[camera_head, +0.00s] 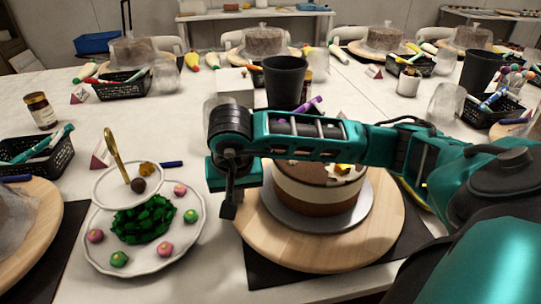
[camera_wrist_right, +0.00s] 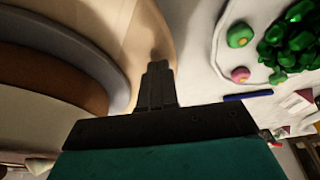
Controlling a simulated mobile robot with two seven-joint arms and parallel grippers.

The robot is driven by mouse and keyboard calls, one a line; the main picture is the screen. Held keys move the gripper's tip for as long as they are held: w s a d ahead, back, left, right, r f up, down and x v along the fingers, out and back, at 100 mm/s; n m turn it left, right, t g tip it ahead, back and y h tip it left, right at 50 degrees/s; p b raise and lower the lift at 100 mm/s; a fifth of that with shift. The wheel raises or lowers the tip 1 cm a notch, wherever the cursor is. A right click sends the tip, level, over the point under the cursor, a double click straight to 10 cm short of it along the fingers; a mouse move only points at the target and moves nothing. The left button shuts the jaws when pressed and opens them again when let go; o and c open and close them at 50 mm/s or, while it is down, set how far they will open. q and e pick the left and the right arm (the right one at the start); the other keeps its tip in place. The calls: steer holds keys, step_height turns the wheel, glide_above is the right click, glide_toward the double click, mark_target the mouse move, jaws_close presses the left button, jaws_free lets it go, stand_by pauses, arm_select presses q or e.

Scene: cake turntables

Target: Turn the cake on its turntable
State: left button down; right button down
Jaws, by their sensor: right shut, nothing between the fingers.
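The cake (camera_head: 318,194) is round, with brown and cream layers and a decorated top. It stands on a grey round board (camera_head: 275,210) on the wooden turntable (camera_head: 385,225). My right arm crosses in front of the cake and hides part of its top. My right gripper (camera_head: 229,210) is shut and empty, pointing down at the left edge of the turntable. In the right wrist view the shut fingers (camera_wrist_right: 158,75) lie over the turntable's rim (camera_wrist_right: 150,40), apart from the cake (camera_wrist_right: 45,75). Whether they touch the rim I cannot tell. My left gripper is not in view.
A tiered plate (camera_head: 190,240) with green and pink sweets stands close left of the turntable. A dark mat (camera_head: 265,270) lies under the turntable. A black cup (camera_head: 285,80) and a white box (camera_head: 235,86) stand behind. Another wooden turntable (camera_head: 45,200) is at far left.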

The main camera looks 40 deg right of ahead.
mark_target(250, 224)
steer(key=shift+f, duration=0.3)
steer(key=s, duration=0.2)
steer(key=s+a, duration=0.1)
steer(key=s+b, duration=0.1)
steer(key=s, duration=0.1)
steer(key=shift+s+a, duration=0.3)
steer(key=shift+s, duration=0.2)
steer(key=shift+s, duration=0.1)
